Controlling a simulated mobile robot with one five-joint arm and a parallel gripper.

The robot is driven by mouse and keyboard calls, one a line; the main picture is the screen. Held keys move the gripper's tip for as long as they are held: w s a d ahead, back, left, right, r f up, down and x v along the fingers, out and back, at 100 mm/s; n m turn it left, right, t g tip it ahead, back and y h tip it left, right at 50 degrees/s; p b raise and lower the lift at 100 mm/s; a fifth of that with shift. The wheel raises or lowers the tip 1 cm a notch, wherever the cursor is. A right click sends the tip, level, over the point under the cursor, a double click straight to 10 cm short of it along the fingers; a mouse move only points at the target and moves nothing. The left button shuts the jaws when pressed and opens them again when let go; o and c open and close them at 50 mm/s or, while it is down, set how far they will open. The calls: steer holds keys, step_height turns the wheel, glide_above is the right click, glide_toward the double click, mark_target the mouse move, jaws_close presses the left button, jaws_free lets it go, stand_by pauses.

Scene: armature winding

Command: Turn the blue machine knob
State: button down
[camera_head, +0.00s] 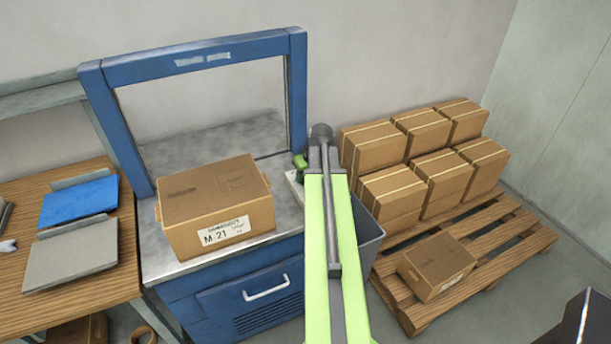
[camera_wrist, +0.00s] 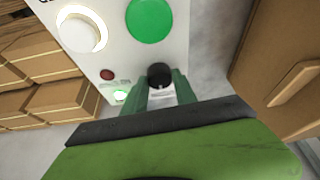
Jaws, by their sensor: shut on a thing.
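The blue machine (camera_head: 245,300) stands at the middle left in the head view, with a blue frame (camera_head: 195,57) over its metal top. Its pale control panel (camera_wrist: 172,42) shows in the wrist view. A small black knob (camera_wrist: 159,72) sits on the panel, below a large green button (camera_wrist: 149,20). The green fingers of my gripper (camera_wrist: 162,86) are on either side of the knob and shut on it. In the head view my arm hides most of the panel.
A labelled carton (camera_head: 205,205) sits on the machine's top. A wooden pallet (camera_head: 535,238) with several cartons stands at the right. A grey bin (camera_head: 368,235) is beside my arm.

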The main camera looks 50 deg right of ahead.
steer(key=m+h, duration=0.1)
steer(key=m, duration=0.2)
steer(key=m+g+h, duration=0.1)
steer(key=m, duration=0.1)
steer(key=shift+a+m, duration=0.1)
steer(key=shift+m, duration=0.3)
steer(key=m+g, duration=0.1)
steer(key=m, duration=0.1)
steer(key=m+g+h, duration=0.1)
steer(key=m, duration=0.2)
steer(key=shift+w, duration=0.15)
steer(key=shift+a+m, duration=0.1)
steer(key=shift+m, duration=0.3)
steer(key=c, duration=1)
jaws_free()
steer(key=shift+r, duration=0.1)
